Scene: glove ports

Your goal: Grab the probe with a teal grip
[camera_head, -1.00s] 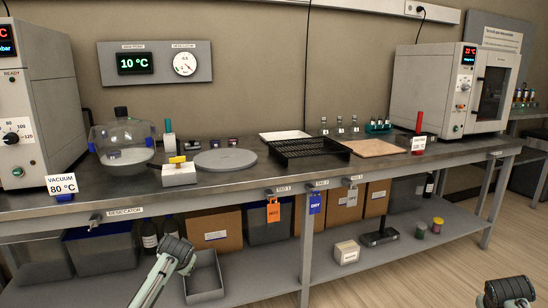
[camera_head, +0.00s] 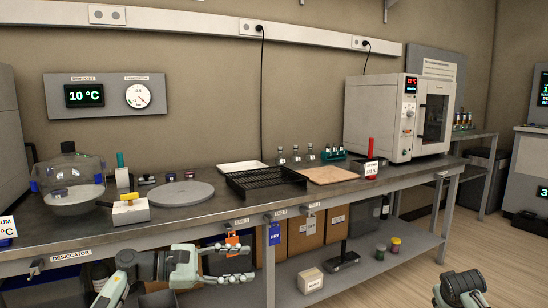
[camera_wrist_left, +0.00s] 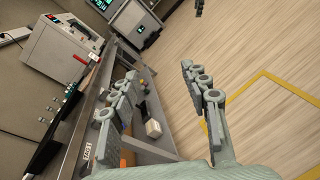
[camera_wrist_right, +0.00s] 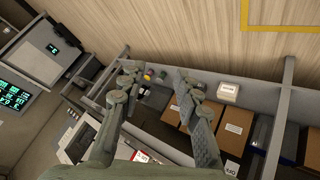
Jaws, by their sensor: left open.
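A teal grip (camera_head: 120,160) stands upright on a pale block (camera_head: 122,178) on the bench, between the glass desiccator and a round grey plate; any probe tip is hidden. My left gripper (camera_head: 240,261) is open and empty. It appears in front of the bench's front edge, below the top, to the right of the teal grip, and points right. The left wrist view shows its two spread fingers (camera_wrist_left: 158,72) with nothing between them. My right gripper (camera_wrist_right: 157,78) is open and empty in its wrist view. In the head view only part of that arm shows, bottom right.
A yellow-handled piece (camera_head: 129,197) on a white block stands just in front of the teal grip. The desiccator (camera_head: 70,185) is to its left, the grey plate (camera_head: 181,194) to its right. A black rack (camera_head: 265,180) and a red handle (camera_head: 371,147) are farther right.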

